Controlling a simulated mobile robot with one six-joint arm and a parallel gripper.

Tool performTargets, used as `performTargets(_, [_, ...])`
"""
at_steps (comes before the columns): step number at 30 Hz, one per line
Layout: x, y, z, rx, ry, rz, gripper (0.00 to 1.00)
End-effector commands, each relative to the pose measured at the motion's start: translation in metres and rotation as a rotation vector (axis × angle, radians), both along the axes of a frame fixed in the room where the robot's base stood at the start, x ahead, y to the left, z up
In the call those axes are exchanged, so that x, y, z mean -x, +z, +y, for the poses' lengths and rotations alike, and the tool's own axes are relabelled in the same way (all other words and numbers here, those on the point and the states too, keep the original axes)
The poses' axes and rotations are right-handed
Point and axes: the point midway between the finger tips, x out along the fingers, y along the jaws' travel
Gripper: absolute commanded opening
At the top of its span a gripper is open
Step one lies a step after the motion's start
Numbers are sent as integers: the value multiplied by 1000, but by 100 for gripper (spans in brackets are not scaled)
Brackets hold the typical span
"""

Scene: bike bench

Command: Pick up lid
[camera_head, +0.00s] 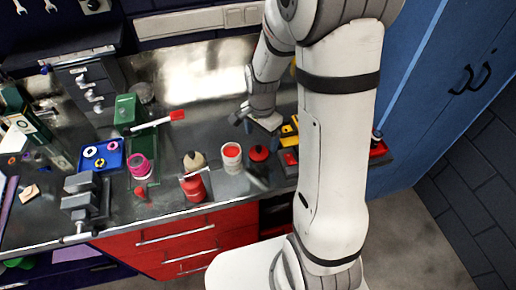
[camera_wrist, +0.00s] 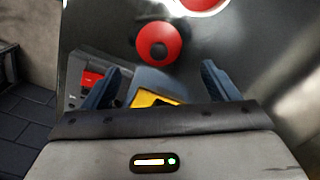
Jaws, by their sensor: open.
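The lid (camera_head: 259,153) looks like a round red disc with a dark knob, lying on the metal bench right of a white can. In the wrist view the lid (camera_wrist: 172,43) is just ahead of the fingertips, near the top middle. My gripper (camera_wrist: 160,68) is open, with nothing held between its dark blue fingers. In the head view my gripper (camera_head: 258,120) is above the bench, behind the lid and apart from it; the arm hides part of this area.
The white can (camera_head: 232,158) with a red inside stands close left of the lid. Yellow and red items (camera_head: 289,130) lie right of it, partly hidden by my arm; a yellow piece (camera_wrist: 152,98) shows below my fingers. A red bottle (camera_head: 193,188) stands at the front.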

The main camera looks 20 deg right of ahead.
Motion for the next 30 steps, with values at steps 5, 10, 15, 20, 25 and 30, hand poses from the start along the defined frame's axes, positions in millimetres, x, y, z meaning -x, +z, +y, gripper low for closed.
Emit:
performTargets(5, [5,-18,6,0,4,4,81])
performTargets(10, [6,-41,9,0,2,2,81])
performTargets(15, [5,-51,9,-1,3,-1,81])
performTargets(20, [5,-51,9,0,4,-2,81])
performTargets(25, [5,-51,10,0,4,-1,72])
performTargets(30, [5,-51,10,0,5,-1,58])
